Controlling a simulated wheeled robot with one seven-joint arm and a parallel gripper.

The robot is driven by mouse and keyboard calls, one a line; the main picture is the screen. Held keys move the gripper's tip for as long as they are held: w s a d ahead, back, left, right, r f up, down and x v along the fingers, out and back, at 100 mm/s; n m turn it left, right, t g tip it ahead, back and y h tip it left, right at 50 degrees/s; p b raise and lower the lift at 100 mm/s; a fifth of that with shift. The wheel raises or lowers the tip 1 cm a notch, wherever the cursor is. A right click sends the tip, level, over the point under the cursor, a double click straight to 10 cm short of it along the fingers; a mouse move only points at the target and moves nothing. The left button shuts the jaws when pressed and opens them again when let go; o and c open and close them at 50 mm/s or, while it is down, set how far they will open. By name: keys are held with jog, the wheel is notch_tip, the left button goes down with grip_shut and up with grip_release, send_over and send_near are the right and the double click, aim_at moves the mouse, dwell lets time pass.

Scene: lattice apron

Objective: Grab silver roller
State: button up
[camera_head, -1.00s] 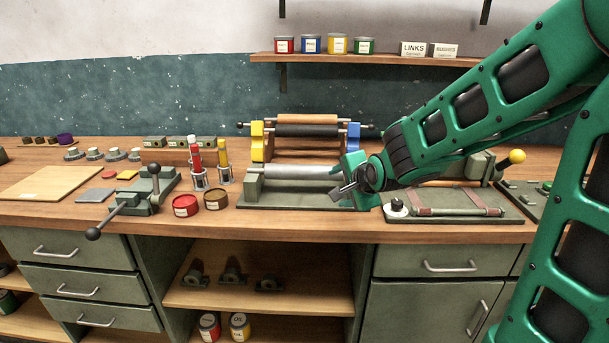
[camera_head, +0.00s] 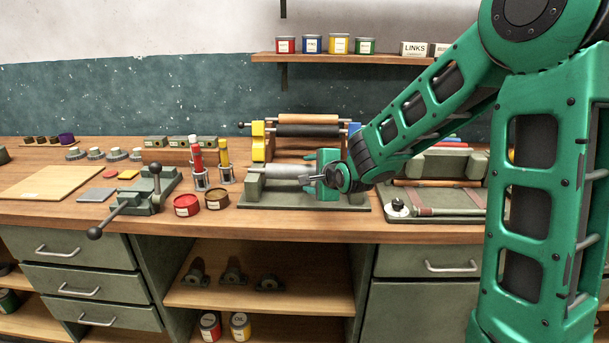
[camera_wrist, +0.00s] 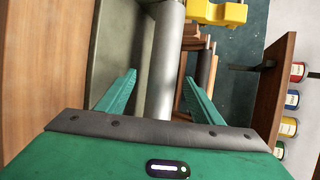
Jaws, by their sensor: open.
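The silver roller (camera_head: 285,172) lies lengthwise in a grey-green cradle (camera_head: 300,202) on the workbench, in the middle of the head view. My gripper (camera_head: 318,178) is at the roller's right part and hides that end. In the wrist view the roller (camera_wrist: 166,60) runs down between the two green fingers of my gripper (camera_wrist: 155,92), nearer the right one. The fingers are spread apart, with a gap showing to the left of the roller. Whether a finger touches it I cannot tell.
Behind the cradle a rack with a yellow end (camera_head: 257,141) holds a dark roller (camera_head: 307,131) and a wooden roller (camera_head: 308,119). A red tin (camera_head: 186,205) and a lever device (camera_head: 145,195) stand left. A shelf (camera_head: 375,59) with cans hangs above.

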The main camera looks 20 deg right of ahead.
aim_at(308, 172)
jog(key=shift+x, duration=2.3)
jog(key=shift+d+r, duration=0.1)
jog(key=shift+r, duration=0.05)
grip_shut()
